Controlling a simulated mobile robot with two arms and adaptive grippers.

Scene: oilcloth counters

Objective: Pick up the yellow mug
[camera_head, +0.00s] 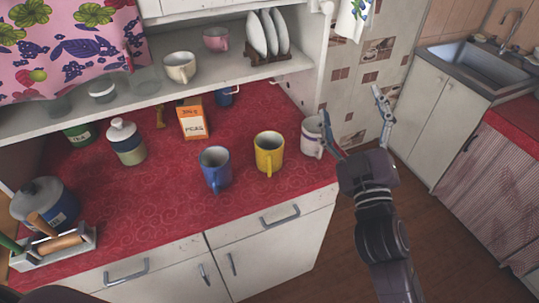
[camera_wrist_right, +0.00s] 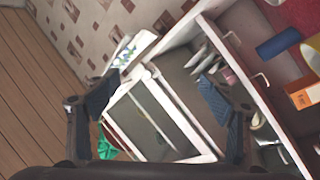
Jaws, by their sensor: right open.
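The yellow mug (camera_head: 269,152) stands upright on the red counter near its front edge, between a blue mug (camera_head: 215,169) on its left and a white mug with a dark pattern (camera_head: 311,138) on its right. My right gripper (camera_head: 350,106) is open and empty, to the right of the counter's end, with one finger overlapping the white mug in the head view. In the right wrist view the open fingers (camera_wrist_right: 155,98) have nothing between them. A yellow curved shape cut off at that view's right edge looks like the mug. My left gripper is not in view.
An orange box (camera_head: 192,119), a lidded jar (camera_head: 127,143) and a dark pot (camera_head: 44,202) stand farther left on the counter. A shelf (camera_head: 150,98) with mugs and plates (camera_head: 267,36) hangs over the counter's back. Open floor lies right of the counter, before the sink (camera_head: 471,66).

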